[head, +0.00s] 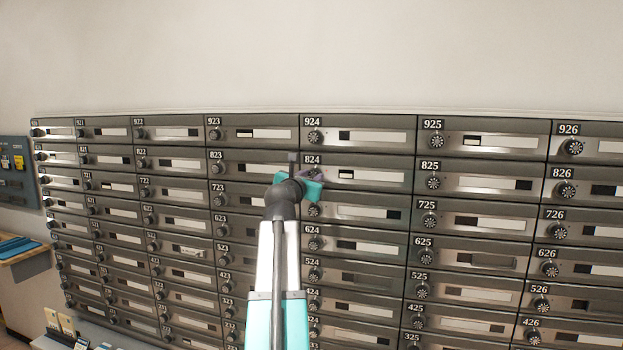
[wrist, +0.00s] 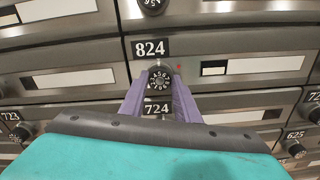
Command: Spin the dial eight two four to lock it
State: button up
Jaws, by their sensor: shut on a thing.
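Mailbox 824 (wrist: 230,72) is a grey metal door with a black number plate and a pale label slot; it also shows in the head view (head: 370,175). Its dial (wrist: 160,80) is a round black knob with white digits, just below the 824 plate. My gripper (wrist: 160,84) has its purple fingers on both sides of this dial and is shut on it. In the head view my gripper (head: 318,176) covers the dial. A small red mark (wrist: 179,67) shows to the upper right of the dial in the wrist view.
Mailbox 924 (head: 375,138) is directly above and mailbox 724 (head: 365,212) directly below, each with its own dial. More numbered boxes fill the wall on both sides. A wooden shelf (head: 22,253) is at the far left. The wall above the boxes is bare.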

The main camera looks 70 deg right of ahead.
jog(key=m+b, duration=0.1)
jog(key=m, duration=0.3)
jog(key=shift+f+b, duration=0.15)
jog(key=shift+b, duration=0.15)
jog(key=m+b, duration=0.2)
jog(key=m, duration=0.3)
jog(key=shift+f+m+b, duration=0.1)
jog(key=shift+m+b, duration=8.35)
jog(key=shift+m, duration=4.35)
jog(key=o, duration=1)
